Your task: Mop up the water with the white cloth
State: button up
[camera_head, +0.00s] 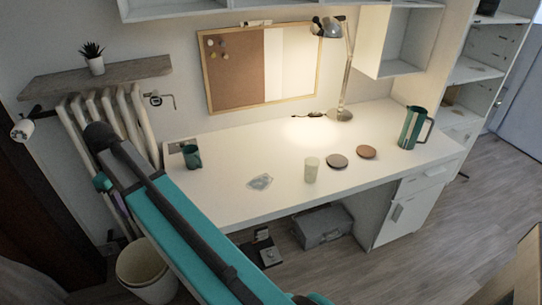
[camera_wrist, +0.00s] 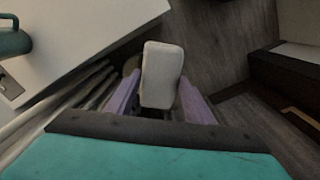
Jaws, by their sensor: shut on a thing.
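The white cloth (camera_wrist: 162,72) shows in the wrist view as a pale folded block. My gripper (camera_wrist: 160,92) is shut on it, with a purple finger on each side. The cloth is off the desk, beside its left end and above the floor. In the head view my gripper is mostly hidden behind my arm, and I cannot make out the cloth there. The water (camera_head: 260,182) is a small clear puddle on the white desk (camera_head: 225,205), left of the middle near the front edge. My gripper is well to the left of it.
A teal mug (camera_head: 192,157) stands at the desk's left end. A pale cup (camera_head: 311,169), two coasters (camera_head: 337,161) (camera_head: 366,152), a lamp (camera_head: 341,114) and a teal pitcher (camera_head: 411,128) stand further right. A radiator (camera_head: 118,125) and a bin (camera_head: 146,268) flank the left end.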

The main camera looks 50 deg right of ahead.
jog(key=s+d+m+p, duration=0.3)
jog(key=d+p, duration=0.1)
jog(key=d, duration=1)
jog(key=s+d+m+p, duration=0.3)
jog(key=d+p, duration=0.1)
jog(key=d, duration=1)
jog(key=s+d+f+m+p, duration=0.1)
jog(key=s+d+m+p, duration=0.1)
jog(key=s+d, duration=0.5)
jog(key=s+d+f+m+p, duration=0.1)
jog(key=s+d+m+p, duration=0.2)
jog(key=s+d, duration=0.5)
jog(key=d+p, duration=0.1)
jog(key=d, duration=0.4)
jog(key=shift+f+p, duration=0.15)
jog(key=shift+p, duration=0.15)
jog(key=shift+f, duration=0.1)
